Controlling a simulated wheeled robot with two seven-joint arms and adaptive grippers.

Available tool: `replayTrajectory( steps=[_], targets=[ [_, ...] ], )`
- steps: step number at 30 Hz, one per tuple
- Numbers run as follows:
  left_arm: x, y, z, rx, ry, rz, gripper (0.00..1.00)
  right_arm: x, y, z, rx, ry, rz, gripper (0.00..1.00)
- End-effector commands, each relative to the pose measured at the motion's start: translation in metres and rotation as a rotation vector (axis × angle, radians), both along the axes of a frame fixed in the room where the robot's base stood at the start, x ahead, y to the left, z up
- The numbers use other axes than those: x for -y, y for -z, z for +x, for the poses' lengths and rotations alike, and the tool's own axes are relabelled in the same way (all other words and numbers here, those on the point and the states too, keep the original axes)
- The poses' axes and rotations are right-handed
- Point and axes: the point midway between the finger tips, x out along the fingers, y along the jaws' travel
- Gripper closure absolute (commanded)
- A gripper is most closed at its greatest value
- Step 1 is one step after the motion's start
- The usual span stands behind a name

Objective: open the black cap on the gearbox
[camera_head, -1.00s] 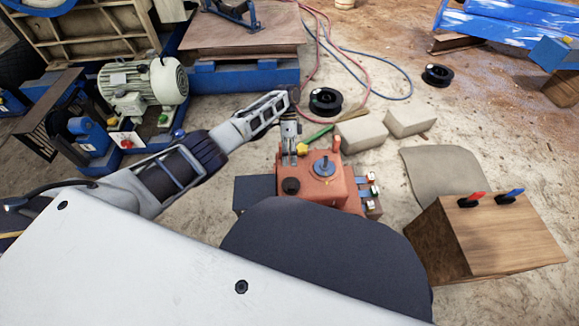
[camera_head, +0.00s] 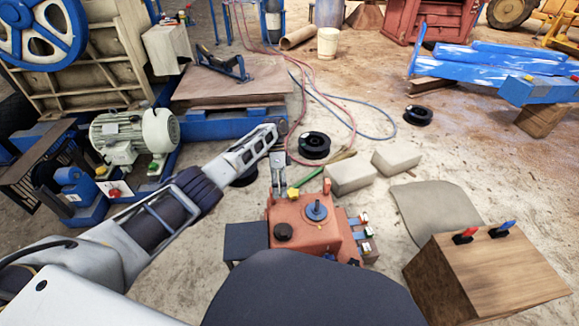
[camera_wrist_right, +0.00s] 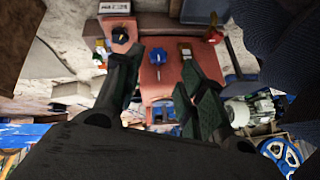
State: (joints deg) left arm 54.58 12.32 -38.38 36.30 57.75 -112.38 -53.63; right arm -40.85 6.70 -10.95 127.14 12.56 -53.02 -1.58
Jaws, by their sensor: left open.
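The gearbox (camera_head: 301,240) is an orange-red box on the ground at the centre of the head view. Its round black cap (camera_head: 283,231) sits on the top at the front left, with a blue knob (camera_head: 317,210) to its right. My left gripper (camera_head: 278,190) points down at the gearbox's back left edge, behind the cap and apart from it. It is open and empty. In the right wrist view my right gripper (camera_wrist_right: 160,68) has its fingers apart, with the gearbox (camera_wrist_right: 163,82) and blue knob (camera_wrist_right: 158,57) beyond them. I cannot make out the cap there.
A dark platform (camera_head: 246,240) stands left of the gearbox, and switches (camera_head: 361,234) are on its right. A wooden box with red and blue handles (camera_head: 490,275) stands at front right. Pale blocks (camera_head: 350,177) and a black spool (camera_head: 314,145) lie behind.

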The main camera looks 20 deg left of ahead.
Motion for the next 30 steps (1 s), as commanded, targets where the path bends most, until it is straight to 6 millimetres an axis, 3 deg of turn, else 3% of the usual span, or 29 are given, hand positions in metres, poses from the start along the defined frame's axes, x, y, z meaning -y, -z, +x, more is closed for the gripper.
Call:
replayTrajectory(
  steps=[11, 30],
  targets=[
    [0.000, -0.006, 0.000, 0.000, 0.000, 0.000, 0.52, 0.001, -0.005, -0.001, -0.013, -0.005, -0.011, 0.60],
    [0.000, -0.059, 0.000, 0.000, 0.000, 0.000, 0.52, 0.022, -0.045, -0.008, -0.154, -0.042, -0.136, 0.60]
  ],
)
